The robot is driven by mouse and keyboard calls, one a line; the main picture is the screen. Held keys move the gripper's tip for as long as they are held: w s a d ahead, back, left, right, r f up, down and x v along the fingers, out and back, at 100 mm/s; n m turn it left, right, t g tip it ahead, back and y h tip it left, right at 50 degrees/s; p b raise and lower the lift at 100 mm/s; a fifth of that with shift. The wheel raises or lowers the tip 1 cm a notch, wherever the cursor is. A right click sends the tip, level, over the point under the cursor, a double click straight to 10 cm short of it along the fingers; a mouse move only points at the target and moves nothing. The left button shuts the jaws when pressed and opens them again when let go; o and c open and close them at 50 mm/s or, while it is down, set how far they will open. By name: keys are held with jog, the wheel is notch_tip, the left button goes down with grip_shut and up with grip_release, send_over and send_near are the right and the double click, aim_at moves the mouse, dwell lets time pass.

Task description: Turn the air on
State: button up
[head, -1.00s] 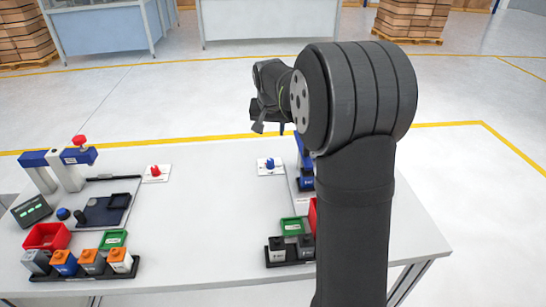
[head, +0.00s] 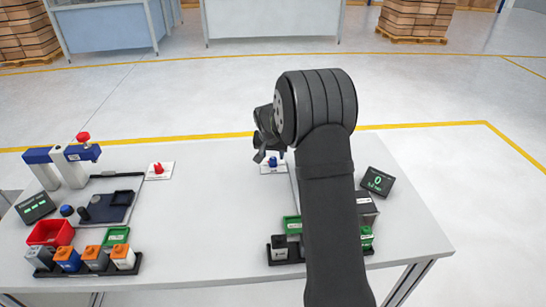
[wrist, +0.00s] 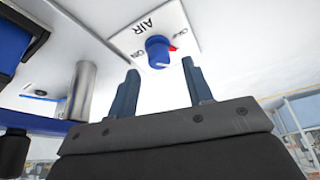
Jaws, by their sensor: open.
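The air knob (wrist: 158,48) is blue, on a white plate (wrist: 125,44) marked AIR, seen upside down in the wrist view. Its red mark is on the right, toward the label that seems to read OFF; the ON label is on the left. In the head view the blue knob (head: 273,161) is partly hidden by my gripper. My gripper (wrist: 159,69) is open and empty. In the wrist view its two fingertips lie on either side of the knob, apparently short of it, with no contact visible.
A blue device with a metal cylinder (wrist: 81,90) is close on the left in the wrist view. In the head view a red knob (head: 158,169) on another white plate is to the left, and a display (head: 377,181) is right of my arm. The middle of the table is clear.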

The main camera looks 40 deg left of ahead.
jog(key=shift+x, duration=1.2)
jog(key=c, duration=1)
